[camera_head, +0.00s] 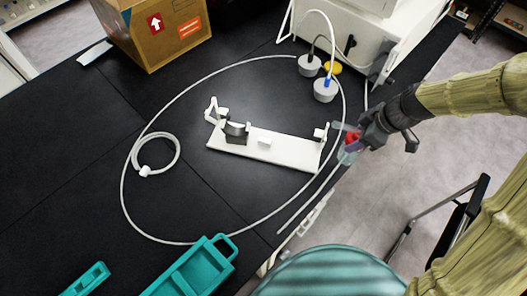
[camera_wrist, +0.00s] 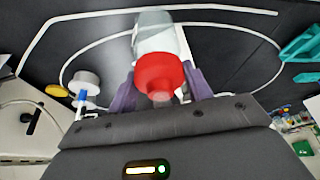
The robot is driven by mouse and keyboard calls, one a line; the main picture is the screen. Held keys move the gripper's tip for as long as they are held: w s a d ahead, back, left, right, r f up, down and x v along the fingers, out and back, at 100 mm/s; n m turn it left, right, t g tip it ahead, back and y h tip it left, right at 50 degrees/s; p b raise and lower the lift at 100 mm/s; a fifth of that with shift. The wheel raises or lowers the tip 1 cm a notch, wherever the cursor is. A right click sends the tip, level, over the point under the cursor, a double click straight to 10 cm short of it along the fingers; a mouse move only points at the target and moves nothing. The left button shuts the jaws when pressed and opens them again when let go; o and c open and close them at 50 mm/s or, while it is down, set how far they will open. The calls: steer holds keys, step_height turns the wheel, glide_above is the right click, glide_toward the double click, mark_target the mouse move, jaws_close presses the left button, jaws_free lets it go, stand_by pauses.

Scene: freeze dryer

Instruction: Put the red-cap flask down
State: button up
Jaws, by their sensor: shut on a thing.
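The red-cap flask (camera_wrist: 160,38) is in my gripper, its red cap (camera_wrist: 160,74) facing the wrist camera and its clear glass body pointing away. In the head view the red cap (camera_head: 352,137) shows between the fingers at the right edge of the black table. My gripper (camera_head: 350,148) is shut on the flask; in the wrist view its purple fingers (camera_wrist: 160,88) stand on both sides of it. A white stand (camera_head: 265,146) with upright holders lies just left of my gripper on the table. I cannot tell the flask's exact height above the table.
White-capped vessels (camera_head: 325,90) with tubes stand behind, by a white machine (camera_head: 350,35). A thin white tube loops around the stand. A cardboard box (camera_head: 155,30) is at the back left, teal trays (camera_head: 195,272) at the front. The table's left part is mostly clear.

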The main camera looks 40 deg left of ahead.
steer(key=w+d+f+m+t, duration=0.2)
steer(key=w+d+f+m, duration=0.1)
steer(key=d+f+m, duration=0.3)
steer(key=w+d+f+m+t, duration=0.1)
steer(key=w+d+f+m, duration=0.3)
steer(key=d, duration=0.4)
steer(key=d+f+m+t+h, duration=0.1)
steer(key=d+f+m+h, duration=0.1)
steer(key=d+f+m, duration=0.3)
steer(key=s+d+f+m+t+h, duration=0.1)
steer(key=d+f+m, duration=0.3)
steer(key=d, duration=0.8)
steer(key=shift+s+f+m+h, duration=0.35)
steer(key=shift+m+h, duration=0.25)
steer(key=shift+h, duration=0.1)
steer(key=shift+d, duration=0.1)
